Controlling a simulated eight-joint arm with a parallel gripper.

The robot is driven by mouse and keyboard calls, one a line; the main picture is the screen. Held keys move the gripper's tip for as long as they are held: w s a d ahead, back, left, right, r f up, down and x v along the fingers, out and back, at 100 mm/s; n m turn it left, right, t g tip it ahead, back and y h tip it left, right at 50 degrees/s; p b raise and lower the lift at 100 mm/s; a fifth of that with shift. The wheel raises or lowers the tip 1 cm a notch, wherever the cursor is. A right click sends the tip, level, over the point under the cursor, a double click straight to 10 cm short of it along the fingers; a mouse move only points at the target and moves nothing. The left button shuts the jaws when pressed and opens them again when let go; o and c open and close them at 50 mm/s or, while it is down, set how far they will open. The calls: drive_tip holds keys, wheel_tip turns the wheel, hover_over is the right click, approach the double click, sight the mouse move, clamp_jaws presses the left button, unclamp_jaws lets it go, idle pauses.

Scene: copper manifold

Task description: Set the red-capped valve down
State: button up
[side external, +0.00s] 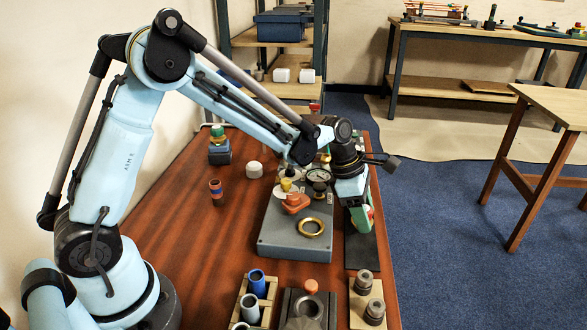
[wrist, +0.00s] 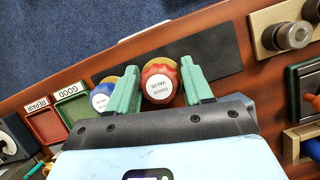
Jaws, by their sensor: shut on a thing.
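The red-capped valve (wrist: 160,84), with a white label reading "CHECK VALVE" on its cap, sits between the green fingers of my gripper (wrist: 160,66) in the wrist view. My gripper (side external: 360,214) is shut on it at the right side of the bench in the side view. There the valve (side external: 371,212) is mostly hidden by the fingers, with a little red showing. A black mat (side external: 362,250) lies below and around the gripper; it also shows in the wrist view (wrist: 212,52). I cannot tell whether the valve touches the mat.
A blue-capped valve (wrist: 103,98) stands just outside the left finger. Green GOOD (wrist: 73,106) and red REPAIR (wrist: 43,124) trays lie further left. The grey manifold base (side external: 285,245) is beside the mat. A wooden block with grey fittings (side external: 358,304) stands in front. The mat's near part is bare.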

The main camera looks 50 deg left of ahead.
drive_tip(key=shift+f, duration=0.7)
drive_tip(key=shift+f, duration=0.1)
drive_tip(key=o, duration=0.8)
drive_tip(key=v, duration=1.2)
drive_tip(key=shift+s+a+r+m+t+y, duration=0.25)
drive_tip(key=shift+s+a+m+t+y, duration=0.45)
drive_tip(key=shift+s+m, duration=2.65)
drive_tip(key=shift+s+a+r+m+t+y, duration=0.25)
drive_tip(key=shift+s+a+m+t+y, duration=0.95)
drive_tip(key=shift+m, duration=3.7)
drive_tip(key=shift+s+a+r+m+t, duration=0.25)
drive_tip(key=shift+s+m+t, duration=0.15)
drive_tip(key=shift+s+m, duration=3.2)
